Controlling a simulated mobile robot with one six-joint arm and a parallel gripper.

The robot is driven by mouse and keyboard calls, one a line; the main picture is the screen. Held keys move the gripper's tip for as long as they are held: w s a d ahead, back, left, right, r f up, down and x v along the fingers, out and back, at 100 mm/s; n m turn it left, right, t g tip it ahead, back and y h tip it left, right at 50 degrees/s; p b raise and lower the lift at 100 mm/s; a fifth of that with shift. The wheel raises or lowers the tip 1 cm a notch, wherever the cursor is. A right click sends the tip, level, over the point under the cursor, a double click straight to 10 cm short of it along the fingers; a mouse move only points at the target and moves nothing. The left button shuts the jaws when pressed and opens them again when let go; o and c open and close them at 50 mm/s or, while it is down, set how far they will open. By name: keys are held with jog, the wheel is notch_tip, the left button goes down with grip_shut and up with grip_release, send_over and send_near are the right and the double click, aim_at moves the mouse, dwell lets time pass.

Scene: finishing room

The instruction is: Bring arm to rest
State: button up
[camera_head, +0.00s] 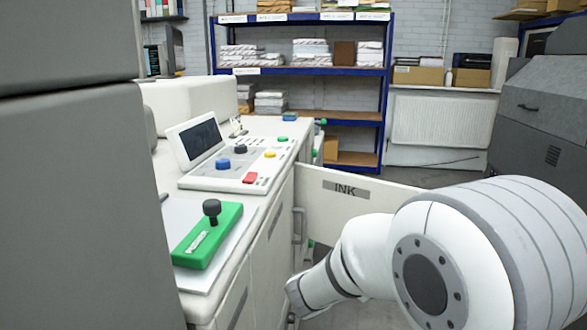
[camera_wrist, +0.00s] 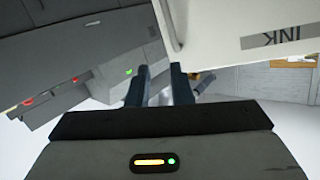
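My arm reaches from the lower right of the head view down beside the white machine. Its wrist end is low, near the open cabinet door marked INK (camera_head: 340,205). In the wrist view, my gripper (camera_wrist: 158,82) shows two dark fingers with a clear gap between them and nothing held. The INK door also shows upside down at the upper right of the wrist view (camera_wrist: 240,25), close beyond the fingers. In the head view the fingertips cannot be made out. What lies inside the cabinet is mostly hidden.
The white machine's control panel (camera_head: 235,165) has a small screen and coloured buttons. A green block with a black knob (camera_head: 207,235) lies on the worktop. Blue shelving (camera_head: 300,72) with paper stacks stands behind. A grey machine (camera_head: 540,120) is at right. Floor shows beyond the door.

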jog(key=s+a+r+n+t+y+p, duration=0.1)
jog(key=s+a+r+n+y+p, duration=0.1)
jog(key=a+r+n+y+p, duration=0.85)
jog(key=s+d+f+n+g+p, duration=0.1)
jog(key=s+d+g, duration=0.3)
jog(key=s, duration=0.6)
jog(key=s+d+n+g+y, duration=0.1)
jog(key=s+d+g, duration=0.2)
jog(key=s, duration=0.7)
jog(key=shift+s+d+f+g+p, duration=0.35)
jog(key=shift+s+g, duration=0.05)
jog(key=shift+g, duration=0.5)
jog(key=shift+y, duration=0.25)
